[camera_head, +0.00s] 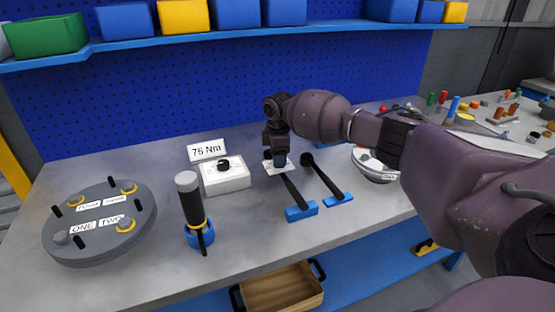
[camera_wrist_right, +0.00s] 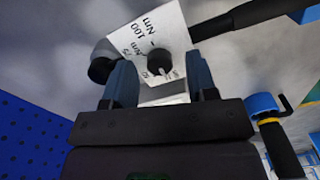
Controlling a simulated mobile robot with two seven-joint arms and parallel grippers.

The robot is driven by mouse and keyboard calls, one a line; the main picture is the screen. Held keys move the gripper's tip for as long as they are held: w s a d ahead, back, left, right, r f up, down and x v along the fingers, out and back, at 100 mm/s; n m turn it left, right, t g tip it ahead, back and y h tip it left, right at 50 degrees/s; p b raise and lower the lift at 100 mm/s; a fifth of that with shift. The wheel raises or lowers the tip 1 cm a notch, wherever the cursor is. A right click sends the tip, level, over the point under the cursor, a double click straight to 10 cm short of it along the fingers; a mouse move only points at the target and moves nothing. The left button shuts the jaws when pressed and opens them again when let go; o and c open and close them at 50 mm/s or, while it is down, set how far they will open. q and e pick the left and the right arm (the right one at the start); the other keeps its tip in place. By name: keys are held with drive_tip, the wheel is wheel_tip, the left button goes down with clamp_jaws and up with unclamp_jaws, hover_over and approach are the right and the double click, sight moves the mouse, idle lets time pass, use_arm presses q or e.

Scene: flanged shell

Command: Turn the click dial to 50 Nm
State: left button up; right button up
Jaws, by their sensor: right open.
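My right gripper (camera_head: 277,160) is over a small white dial plate (camera_head: 283,169) at the middle of the bench. In the right wrist view this plate (camera_wrist_right: 168,30) carries printed Nm labels, with 100 readable and others partly covered. A round black knob (camera_wrist_right: 158,62) sits at its lower middle. The blue fingers of my right gripper (camera_wrist_right: 161,78) are apart, with the knob showing in the gap and space on both sides. I cannot read clearly where the knob points. A white box with a black knob (camera_head: 227,179) stands left, with a 75 Nm sign (camera_head: 207,150) behind it. My left gripper is out of view.
Two black-handled tools with blue ends (camera_head: 301,213) (camera_head: 339,200) lie beside the plate. A black cylinder tool in a blue holder (camera_head: 193,210) stands front left, near a grey flanged disc (camera_head: 70,245). A pegboard (camera_head: 200,85) closes the back.

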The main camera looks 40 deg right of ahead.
drive_tip(key=shift+f, duration=0.4)
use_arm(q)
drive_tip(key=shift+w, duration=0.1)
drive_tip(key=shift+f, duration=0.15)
use_arm(e)
drive_tip(key=c, duration=0.9)
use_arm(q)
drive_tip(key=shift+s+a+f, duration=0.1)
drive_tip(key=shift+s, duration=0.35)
